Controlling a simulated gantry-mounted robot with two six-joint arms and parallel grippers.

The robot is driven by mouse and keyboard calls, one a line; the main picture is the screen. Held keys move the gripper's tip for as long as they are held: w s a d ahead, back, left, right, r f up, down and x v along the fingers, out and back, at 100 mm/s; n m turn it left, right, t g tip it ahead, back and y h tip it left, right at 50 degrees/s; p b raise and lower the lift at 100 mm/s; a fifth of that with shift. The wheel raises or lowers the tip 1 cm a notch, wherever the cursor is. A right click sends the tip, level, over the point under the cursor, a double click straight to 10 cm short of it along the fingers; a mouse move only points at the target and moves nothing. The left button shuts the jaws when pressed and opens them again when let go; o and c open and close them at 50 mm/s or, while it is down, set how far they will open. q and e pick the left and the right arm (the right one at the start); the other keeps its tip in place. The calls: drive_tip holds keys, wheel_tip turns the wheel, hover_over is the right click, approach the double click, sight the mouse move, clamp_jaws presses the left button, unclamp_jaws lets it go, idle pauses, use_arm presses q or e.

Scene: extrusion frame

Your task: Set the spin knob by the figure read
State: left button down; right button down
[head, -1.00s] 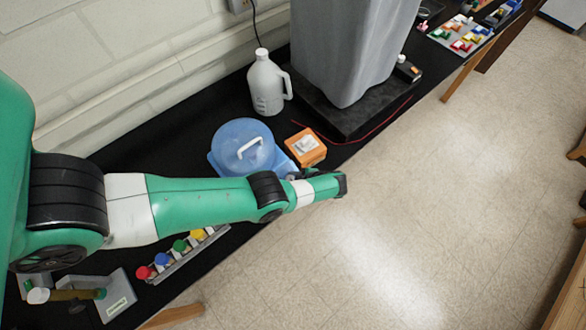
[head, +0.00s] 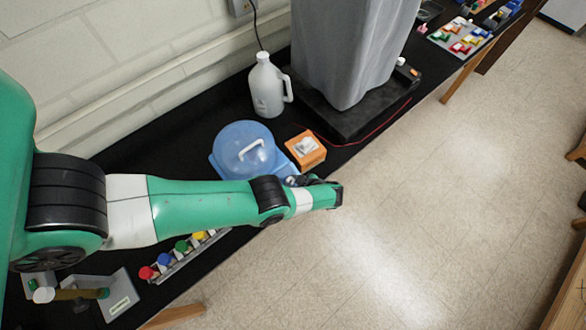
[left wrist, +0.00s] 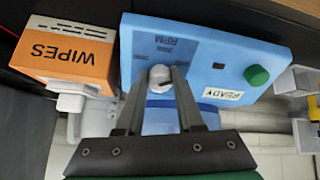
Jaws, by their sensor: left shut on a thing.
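The blue spin machine (head: 236,140) stands on the black bench with its round lid and white handle; my left arm covers its front in the head view. In the left wrist view its blue front panel (left wrist: 215,45) appears upside down. A pale spin knob (left wrist: 159,76) sits under the RPM label (left wrist: 167,40). My left gripper (left wrist: 160,70) is shut on the knob, a finger on each side. Small dark figures (left wrist: 163,51) by the label are too small to read. A READY sign (left wrist: 223,93) and a green button (left wrist: 257,75) are on the same panel. My right gripper is out of view.
An orange WIPES box (head: 306,149) stands close beside the machine, also in the left wrist view (left wrist: 70,50). A white jug (head: 267,88) and a grey bulky unit (head: 345,50) stand farther along. A rack with coloured caps (head: 190,255) lies under my arm.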

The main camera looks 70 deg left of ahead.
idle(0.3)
use_arm(q)
drive_tip(key=c, duration=0.5)
unclamp_jaws()
drive_tip(key=shift+c, duration=0.2)
drive_tip(key=shift+r, duration=0.1)
drive_tip(key=p+v, duration=0.4)
drive_tip(key=v, duration=0.7)
drive_tip(key=shift+d+p, duration=0.25)
drive_tip(key=shift+p, duration=0.15)
drive_tip(key=shift+w+r, duration=0.1)
